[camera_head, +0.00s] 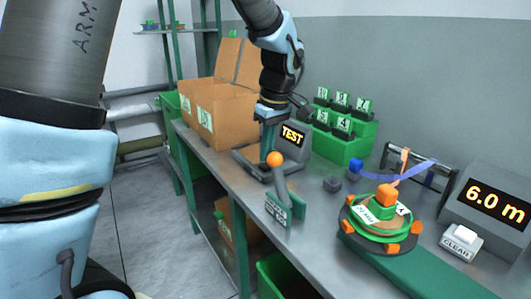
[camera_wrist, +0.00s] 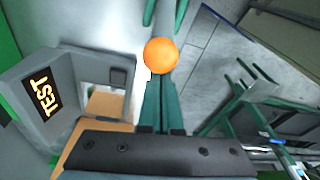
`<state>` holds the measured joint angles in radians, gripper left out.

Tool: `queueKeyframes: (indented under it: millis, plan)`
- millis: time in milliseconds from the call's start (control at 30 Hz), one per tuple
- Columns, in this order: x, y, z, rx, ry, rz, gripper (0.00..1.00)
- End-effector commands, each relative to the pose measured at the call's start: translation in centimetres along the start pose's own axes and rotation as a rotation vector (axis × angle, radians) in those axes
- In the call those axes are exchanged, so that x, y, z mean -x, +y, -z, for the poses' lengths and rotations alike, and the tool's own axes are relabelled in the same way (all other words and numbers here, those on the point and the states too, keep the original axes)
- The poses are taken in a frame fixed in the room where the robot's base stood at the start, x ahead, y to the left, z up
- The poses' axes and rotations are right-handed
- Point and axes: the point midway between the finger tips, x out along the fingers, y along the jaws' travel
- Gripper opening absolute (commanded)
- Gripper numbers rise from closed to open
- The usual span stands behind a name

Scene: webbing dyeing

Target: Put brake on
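The brake looks to be the grey lever (camera_head: 281,187) with an orange ball knob (camera_head: 274,159), set in a green labelled bracket (camera_head: 292,207) at the table's near edge. The label is too small to read. The lever stands nearly upright, tilted slightly left. My gripper (camera_head: 266,148) points down just behind the knob. In the wrist view its teal fingers (camera_wrist: 162,105) lie close together with nothing between them. The knob (camera_wrist: 161,55) shows just beyond the fingertips; I cannot tell whether they touch.
A grey TEST box (camera_head: 293,139) stands behind the gripper. A green reel with orange knobs (camera_head: 382,220) and a 6.0 m display with a CLEAN button (camera_head: 461,243) are at right. Cardboard boxes (camera_head: 222,112) and green bins (camera_head: 341,143) stand behind.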

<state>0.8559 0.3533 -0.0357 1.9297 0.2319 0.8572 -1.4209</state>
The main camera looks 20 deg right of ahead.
Motion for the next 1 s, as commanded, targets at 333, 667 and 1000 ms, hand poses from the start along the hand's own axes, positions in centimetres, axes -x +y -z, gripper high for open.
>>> queueKeyframes:
  millis: [333,667,1000]
  plan:
    - [0.4,-0.1,-1.2,0.001,0.080,-0.017,0.00]
    - [1.2,-0.7,-4.5,0.012,0.317,-0.065,0.00]
    - [2.1,-1.5,-8.2,0.034,0.592,-0.114,0.00]
